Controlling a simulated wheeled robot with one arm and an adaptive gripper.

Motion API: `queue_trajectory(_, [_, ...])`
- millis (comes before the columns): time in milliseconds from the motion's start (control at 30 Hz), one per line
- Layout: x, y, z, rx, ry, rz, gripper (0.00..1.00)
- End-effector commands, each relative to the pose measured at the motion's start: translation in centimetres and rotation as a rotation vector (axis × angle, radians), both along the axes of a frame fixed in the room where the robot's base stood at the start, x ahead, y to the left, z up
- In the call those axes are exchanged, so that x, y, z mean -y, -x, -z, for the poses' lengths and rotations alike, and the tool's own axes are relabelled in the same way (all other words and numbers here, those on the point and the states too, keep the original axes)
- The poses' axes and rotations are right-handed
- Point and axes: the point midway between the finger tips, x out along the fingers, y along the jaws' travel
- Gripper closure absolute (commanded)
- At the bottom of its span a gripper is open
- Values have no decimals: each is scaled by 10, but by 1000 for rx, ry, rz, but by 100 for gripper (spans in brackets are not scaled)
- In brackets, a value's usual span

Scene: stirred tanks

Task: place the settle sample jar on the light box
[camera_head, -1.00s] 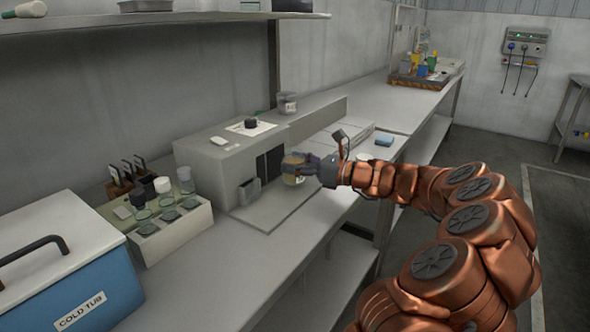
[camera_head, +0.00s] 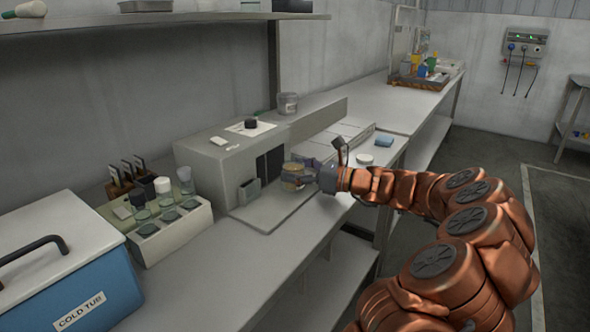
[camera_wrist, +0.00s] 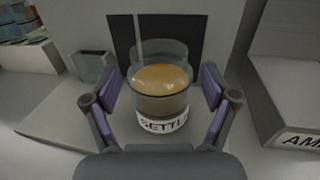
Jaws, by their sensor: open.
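The settle sample jar (camera_wrist: 160,92) is clear, with amber contents and a white "SETTLE" label. It looks upright between my gripper's (camera_wrist: 160,84) spread fingers in the wrist view. Contact with the fingers cannot be told. In the head view, the jar (camera_head: 292,178) is low over or on a pale plate (camera_head: 262,212), partly hidden by my gripper (camera_head: 300,173). A grey box (camera_head: 218,166) with a dark front panel (camera_wrist: 124,38) stands just behind the jar. It may be the light box, with the plate at its foot, but no label confirms this.
A rack of jars (camera_head: 160,236) and a blue cold tub (camera_head: 100,290) stand left. A small cup (camera_head: 249,188) is beside the dark panel. Another jar (camera_head: 288,104) stands on the back ledge. A white disc (camera_head: 364,159) and blue pad (camera_head: 384,140) lie right.

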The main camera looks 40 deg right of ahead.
Motion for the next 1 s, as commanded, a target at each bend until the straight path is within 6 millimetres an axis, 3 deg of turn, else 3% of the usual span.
queue_trajectory(267, [4, 5, -5, 1, 0, 2, 15])
queue_trajectory(800, [51, 85, -4, 0, 0, 3, 15])
queue_trajectory(1000, [60, 100, -4, 0, -2, 2, 15])
